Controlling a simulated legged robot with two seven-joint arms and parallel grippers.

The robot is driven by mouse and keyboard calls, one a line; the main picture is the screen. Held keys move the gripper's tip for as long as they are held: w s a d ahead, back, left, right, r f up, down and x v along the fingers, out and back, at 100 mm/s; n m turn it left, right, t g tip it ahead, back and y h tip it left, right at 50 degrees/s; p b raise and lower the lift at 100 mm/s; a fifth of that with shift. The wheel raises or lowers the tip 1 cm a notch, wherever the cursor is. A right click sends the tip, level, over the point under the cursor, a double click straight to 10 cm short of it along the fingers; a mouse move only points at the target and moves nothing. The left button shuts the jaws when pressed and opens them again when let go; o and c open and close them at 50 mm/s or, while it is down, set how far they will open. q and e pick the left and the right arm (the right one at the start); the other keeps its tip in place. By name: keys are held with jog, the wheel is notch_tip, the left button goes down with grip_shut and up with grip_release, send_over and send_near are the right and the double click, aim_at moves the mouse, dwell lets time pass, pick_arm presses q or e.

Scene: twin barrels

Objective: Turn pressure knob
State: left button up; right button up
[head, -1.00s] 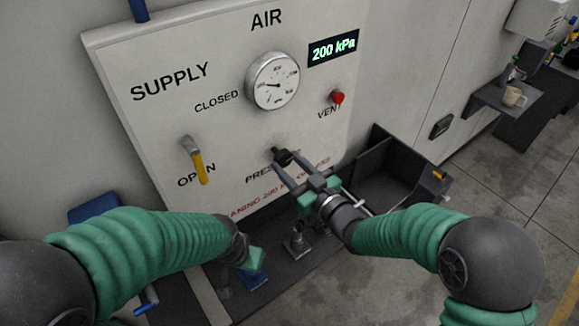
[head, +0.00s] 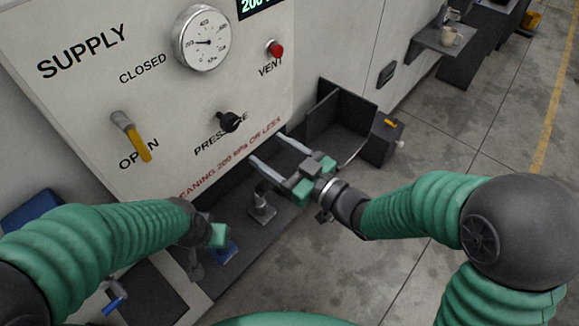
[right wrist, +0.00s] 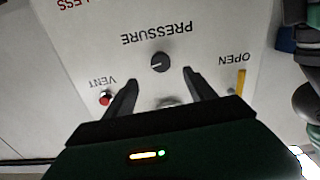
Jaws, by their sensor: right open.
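The black pressure knob (head: 229,122) sticks out of the white panel, over the word PRESSURE. It also shows in the right wrist view (right wrist: 160,62), beyond and between my two fingertips. My right gripper (head: 268,153) is open and empty, apart from the knob, below and to the right of it in the head view. It also shows in the right wrist view (right wrist: 160,76). The round gauge (head: 202,38) sits above the knob. The display (head: 262,5) is cut off at the top edge. My left gripper (head: 218,236) is low at the left; its fingers are not clear.
The yellow supply handle (head: 132,137) is left of the knob, beside OPEN. The red vent button (head: 274,48) is at the upper right. A dark bin (head: 345,120) stands right of the panel. Floor is clear at right.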

jog(key=v, duration=0.5)
jog(key=shift+s+d+b, duration=0.1)
jog(key=shift+d+b, duration=0.1)
jog(key=shift+b, duration=0.1)
jog(key=w+d+f+m+g+h, duration=0.2)
jog(key=d+f+m+h, duration=0.5)
jog(key=d+f+h, duration=0.8)
jog(key=s+d+f+m+g, duration=0.1)
jog(key=s+d+m+g, duration=0.1)
jog(key=s, duration=0.4)
jog(key=s+d+f+m+g, duration=0.2)
jog(key=s+d+g, duration=0.2)
jog(key=s, duration=0.2)
jog(key=shift+s+f+y, duration=0.25)
jog(key=shift+s+y, duration=0.15)
jog(key=shift+d, duration=0.1)
dwell(0.9)
